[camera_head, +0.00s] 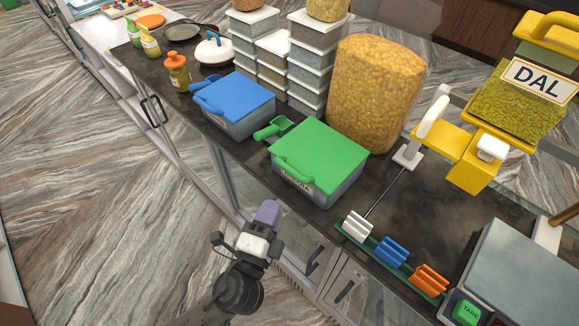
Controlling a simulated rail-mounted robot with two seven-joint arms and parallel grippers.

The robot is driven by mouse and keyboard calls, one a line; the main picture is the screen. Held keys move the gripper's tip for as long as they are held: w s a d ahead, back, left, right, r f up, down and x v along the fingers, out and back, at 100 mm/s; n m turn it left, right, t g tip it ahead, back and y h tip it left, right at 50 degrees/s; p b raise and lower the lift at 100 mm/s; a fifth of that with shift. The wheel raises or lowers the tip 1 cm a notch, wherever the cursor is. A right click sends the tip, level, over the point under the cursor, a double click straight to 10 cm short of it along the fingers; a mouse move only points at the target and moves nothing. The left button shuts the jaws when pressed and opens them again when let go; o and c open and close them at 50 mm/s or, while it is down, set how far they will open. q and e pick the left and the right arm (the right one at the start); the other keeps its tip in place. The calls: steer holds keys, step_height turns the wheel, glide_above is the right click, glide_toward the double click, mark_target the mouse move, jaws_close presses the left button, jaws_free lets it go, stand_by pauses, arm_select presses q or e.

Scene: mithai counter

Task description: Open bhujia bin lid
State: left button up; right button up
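The bhujia bin is the clear box (345,190) with a flat green lid (320,154) near the front edge of the dark counter. Its small front label is hard to read from here. The lid lies flat on the box, shut, with a raised green handle (292,170) along its front side. My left gripper (268,211) is in front of the counter edge, just left of and below the bin in the picture, apart from it. Its purple-grey tip points up toward the counter, and the finger gap does not show. My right gripper is out of view.
A blue-lidded bin (236,95) and a green scoop (272,128) sit left of the bin. A large bag of yellow snacks (375,92) stands behind it. A green rack with coloured clips (392,252) and a scale (515,275) are to the right.

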mark_target(289, 167)
arm_select(q)
steer(key=p+x, duration=0.1)
steer(key=x, duration=0.8)
steer(key=shift+p, duration=0.4)
steer(key=shift+x, duration=0.95)
steer(key=shift+c, duration=0.2)
jaws_close()
